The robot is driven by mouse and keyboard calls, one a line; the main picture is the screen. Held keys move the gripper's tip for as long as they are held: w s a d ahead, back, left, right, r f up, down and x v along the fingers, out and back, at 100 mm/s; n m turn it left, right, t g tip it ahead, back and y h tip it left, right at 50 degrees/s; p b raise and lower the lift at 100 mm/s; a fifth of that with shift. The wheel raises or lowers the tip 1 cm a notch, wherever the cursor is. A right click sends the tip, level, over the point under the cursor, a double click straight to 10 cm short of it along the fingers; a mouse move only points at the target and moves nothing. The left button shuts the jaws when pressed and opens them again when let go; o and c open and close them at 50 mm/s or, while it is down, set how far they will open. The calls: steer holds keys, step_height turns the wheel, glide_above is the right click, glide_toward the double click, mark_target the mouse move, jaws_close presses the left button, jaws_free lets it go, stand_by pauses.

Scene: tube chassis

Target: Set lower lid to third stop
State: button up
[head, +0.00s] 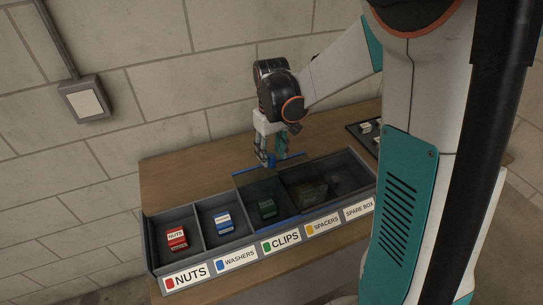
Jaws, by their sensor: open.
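A grey compartment box (150,253) stands on the wooden bench, with front labels reading nuts, washers, clips, spacers and spare box. A dark see-through lid panel with blue edging (268,222) lies over the clips compartment. Dark see-through covering also shows over the compartments to its right; I cannot tell clearly where one lid ends and another begins, or which is the lower. My gripper (273,161) is open, pointing down at the back edge of the blue-edged panel. I cannot tell whether it touches. Any stop marks are not discernible.
The nuts compartment holds a red box (176,237) and the washers compartment a blue-and-white box (223,223); both are uncovered. A dark tray (362,133) with small pieces lies at the back right. Bare bench (175,182) lies behind the left compartments.

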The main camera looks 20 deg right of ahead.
step_height(320, 180, up, 10)
stand_by(0.4)
steer(key=shift+f, duration=0.15)
steer(key=s+a+r+m+t, duration=0.1)
steer(key=s+a+t, duration=0.1)
steer(key=s, duration=0.7)
steer(key=s+a+r+t, duration=0.1)
steer(key=s+a+t, duration=0.1)
steer(key=s+t, duration=0.3)
steer(key=s, duration=0.4)
steer(key=shift+s+r+m, duration=0.2)
steer(key=shift+r+m, duration=0.15)
steer(key=shift+m, duration=0.05)
